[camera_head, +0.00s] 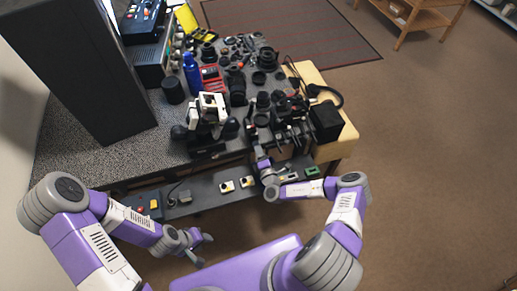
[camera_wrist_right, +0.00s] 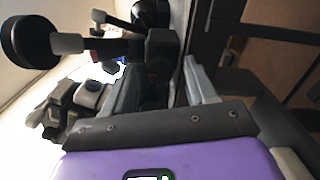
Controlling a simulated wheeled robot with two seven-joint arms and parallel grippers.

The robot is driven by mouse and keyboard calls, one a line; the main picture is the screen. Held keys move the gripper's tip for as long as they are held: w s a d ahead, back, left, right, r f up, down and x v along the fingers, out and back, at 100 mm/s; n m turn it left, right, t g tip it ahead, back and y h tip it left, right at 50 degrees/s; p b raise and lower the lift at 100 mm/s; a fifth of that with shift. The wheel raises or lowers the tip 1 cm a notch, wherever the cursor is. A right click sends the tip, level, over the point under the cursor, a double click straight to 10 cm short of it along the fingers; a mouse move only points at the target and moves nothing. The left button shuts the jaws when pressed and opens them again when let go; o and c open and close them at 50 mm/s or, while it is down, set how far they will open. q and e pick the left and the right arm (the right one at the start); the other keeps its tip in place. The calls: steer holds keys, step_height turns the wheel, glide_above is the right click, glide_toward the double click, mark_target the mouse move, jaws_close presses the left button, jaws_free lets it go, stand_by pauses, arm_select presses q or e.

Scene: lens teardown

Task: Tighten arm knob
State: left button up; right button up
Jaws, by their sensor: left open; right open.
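My right gripper (camera_head: 264,163) is at the front edge of the workbench, close to a cluster of black clamp-like gear (camera_head: 285,120). In the right wrist view its two fingers (camera_wrist_right: 162,88) stand apart, with a dark block (camera_wrist_right: 160,55) showing between or just beyond them. I cannot tell whether they touch it. A thin rod with a pale sleeve runs left from the block to a large round black knob (camera_wrist_right: 28,42). I cannot tell which part is the arm knob. My left gripper (camera_head: 208,248) is open and empty, low in front of the bench.
A grey shelf (camera_head: 215,199) with small modules runs along the bench front. The bench top is crowded with black lens parts, a blue bottle (camera_head: 192,75), a red meter (camera_head: 212,78) and a white device (camera_head: 208,110). A tall dark panel (camera_head: 80,70) stands at left.

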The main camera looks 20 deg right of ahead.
steer(key=s, duration=0.7)
steer(key=shift+a+p, duration=0.3)
steer(key=shift+p, duration=0.1)
